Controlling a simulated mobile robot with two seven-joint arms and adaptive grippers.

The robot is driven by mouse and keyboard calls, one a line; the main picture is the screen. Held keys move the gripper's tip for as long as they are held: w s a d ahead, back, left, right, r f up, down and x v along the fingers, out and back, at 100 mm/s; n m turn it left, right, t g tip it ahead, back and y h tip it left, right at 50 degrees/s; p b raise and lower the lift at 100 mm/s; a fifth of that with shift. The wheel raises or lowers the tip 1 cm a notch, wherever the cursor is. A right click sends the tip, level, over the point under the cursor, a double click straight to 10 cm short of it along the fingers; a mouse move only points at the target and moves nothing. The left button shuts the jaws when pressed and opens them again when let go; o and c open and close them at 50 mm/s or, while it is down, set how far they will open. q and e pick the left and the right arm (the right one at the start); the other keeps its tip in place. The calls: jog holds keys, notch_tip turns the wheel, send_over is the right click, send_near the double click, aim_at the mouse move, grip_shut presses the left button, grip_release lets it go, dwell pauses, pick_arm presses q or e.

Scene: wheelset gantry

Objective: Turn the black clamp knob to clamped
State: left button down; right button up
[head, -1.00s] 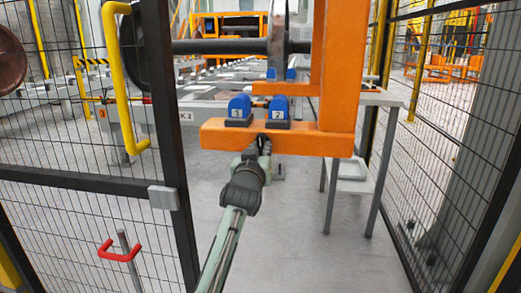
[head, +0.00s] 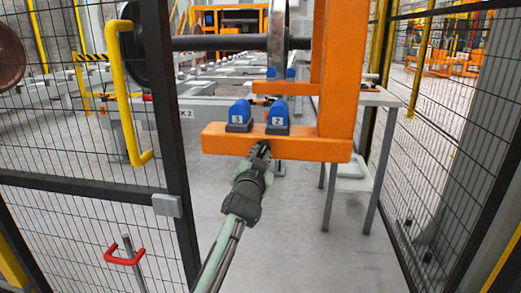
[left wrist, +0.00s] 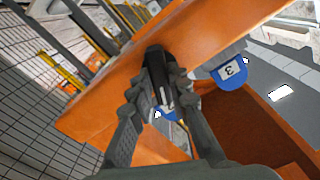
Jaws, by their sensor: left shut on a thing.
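The black clamp knob (left wrist: 155,56) sticks out from the face of the orange gantry beam (left wrist: 95,105) in the left wrist view. My left gripper (left wrist: 160,82) is shut on it, with one finger on either side. In the head view my left gripper (head: 262,152) reaches up to the front face of the orange beam (head: 300,147), below the blue blocks. The knob is hidden behind the fingers there. I cannot read any clamp marking or the knob's angle from the head view. My right gripper is not in view.
Blue blocks numbered 3 (head: 239,114) and 2 (head: 277,115) sit on the beam. A dark mesh gate with a yellow handle (head: 125,95) stands at the left. A grey table (head: 375,98) is behind the beam's right end. Floor below the beam is mostly clear.

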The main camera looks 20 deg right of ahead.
pick_arm(q)
jog(key=shift+m+p, duration=0.65)
jog(key=shift+m, duration=1.25)
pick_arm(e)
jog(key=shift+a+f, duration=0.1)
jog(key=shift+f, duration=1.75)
pick_arm(q)
jog(key=c, duration=1.4)
grip_release()
jog(key=shift+c, duration=0.2)
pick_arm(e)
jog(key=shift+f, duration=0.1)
pick_arm(q)
notch_tip(320, 180, up, 10)
